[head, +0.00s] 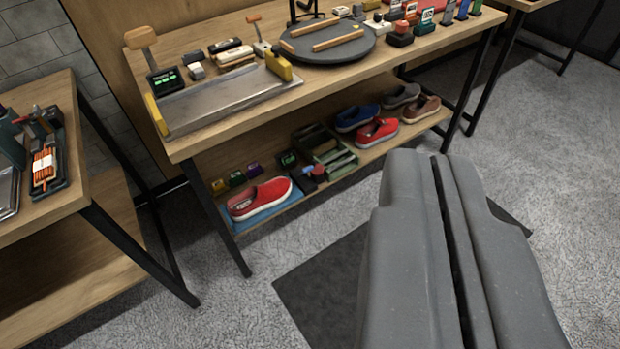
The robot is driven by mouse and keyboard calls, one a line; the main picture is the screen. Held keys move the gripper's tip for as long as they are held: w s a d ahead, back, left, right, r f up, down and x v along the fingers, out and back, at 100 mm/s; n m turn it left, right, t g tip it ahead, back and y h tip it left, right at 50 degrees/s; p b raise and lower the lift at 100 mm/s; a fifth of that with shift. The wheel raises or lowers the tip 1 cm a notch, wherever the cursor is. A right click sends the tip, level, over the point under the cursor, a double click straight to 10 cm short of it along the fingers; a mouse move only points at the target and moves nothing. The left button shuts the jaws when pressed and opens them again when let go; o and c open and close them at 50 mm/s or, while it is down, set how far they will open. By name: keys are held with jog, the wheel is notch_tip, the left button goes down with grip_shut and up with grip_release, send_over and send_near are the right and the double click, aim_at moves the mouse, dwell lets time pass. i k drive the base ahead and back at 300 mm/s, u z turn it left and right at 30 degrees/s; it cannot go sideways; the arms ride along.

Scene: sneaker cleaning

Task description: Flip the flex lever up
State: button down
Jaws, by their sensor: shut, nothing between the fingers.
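Two wooden-handled levers stand on the workbench in the head view. One lever (141,38) rises at the bench's back left corner, behind a small black box with a green display (165,81). A smaller lever (254,19) stands further right, behind a metal plate (222,101) with yellow end pieces. I cannot tell which is the flex lever. Both handles appear raised. My gripper (440,162) is shut and empty, in the right foreground, well apart from both levers and in front of the bench.
A round dark turntable (328,50) with wooden strips sits on the bench (182,148). Several shoes, including a red sneaker (260,196) on a blue mat, lie on the lower shelf. Another table (75,195) stands at left. Carpet in front is clear, with a dark mat (318,288).

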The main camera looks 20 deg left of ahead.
aim_at(307, 169)
jog(key=u, duration=0.4)
jog(key=i, duration=1)
jog(key=z, duration=0.1)
